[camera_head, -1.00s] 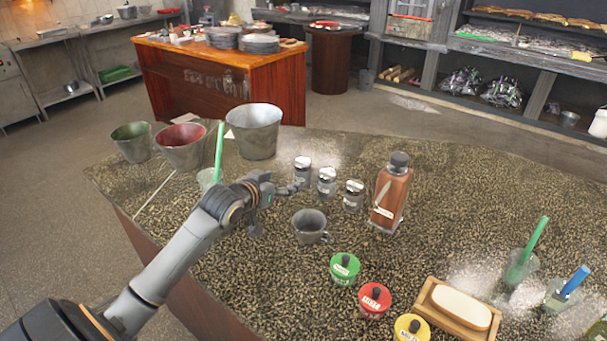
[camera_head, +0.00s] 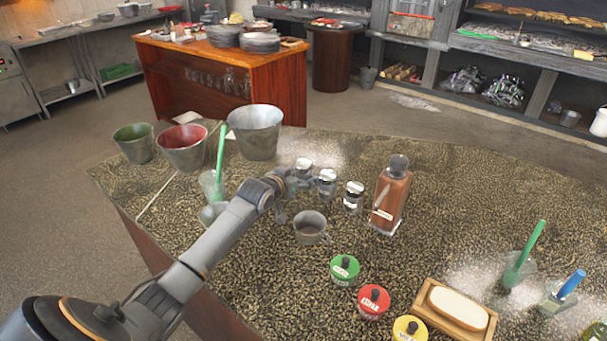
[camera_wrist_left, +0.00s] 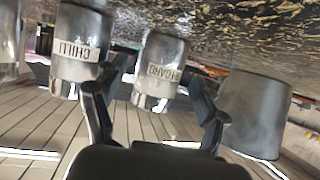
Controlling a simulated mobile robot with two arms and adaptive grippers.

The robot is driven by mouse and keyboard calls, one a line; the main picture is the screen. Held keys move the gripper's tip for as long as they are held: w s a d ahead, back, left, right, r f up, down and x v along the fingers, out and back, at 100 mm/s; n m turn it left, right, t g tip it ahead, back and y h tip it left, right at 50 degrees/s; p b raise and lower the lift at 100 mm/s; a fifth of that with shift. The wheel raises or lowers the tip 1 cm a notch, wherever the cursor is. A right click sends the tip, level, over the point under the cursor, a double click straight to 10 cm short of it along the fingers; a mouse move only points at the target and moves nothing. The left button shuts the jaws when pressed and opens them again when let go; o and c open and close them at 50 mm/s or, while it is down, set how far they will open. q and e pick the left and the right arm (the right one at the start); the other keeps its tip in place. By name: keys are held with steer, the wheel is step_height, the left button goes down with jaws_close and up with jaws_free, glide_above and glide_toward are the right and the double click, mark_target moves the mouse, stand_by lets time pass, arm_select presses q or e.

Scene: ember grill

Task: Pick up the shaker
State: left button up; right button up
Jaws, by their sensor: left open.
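Three small glass shakers with metal tops stand in a row on the speckled counter in the head view: the left one (camera_head: 303,167), the middle one (camera_head: 327,181) and the right one (camera_head: 353,195). My left gripper (camera_head: 301,183) is at the left shaker and partly covers it. In the left wrist view, which is upside down, my open gripper (camera_wrist_left: 150,92) has one finger on each side of a shaker with a partly hidden label (camera_wrist_left: 161,68). A shaker labelled CHILLI (camera_wrist_left: 80,45) is beside the left finger. My right gripper is not in view.
A metal cup (camera_head: 310,228) is just in front of the gripper. A grey bucket (camera_head: 255,133) stands behind it; red and green buckets are further left. A brown bottle (camera_head: 391,195) stands right of the shakers. Lidded pots (camera_head: 344,270) are nearer the front.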

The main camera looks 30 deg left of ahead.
arm_select(q)
steer(key=shift+c, duration=0.4)
steer(key=c, duration=1)
steer(key=shift+r, duration=0.1)
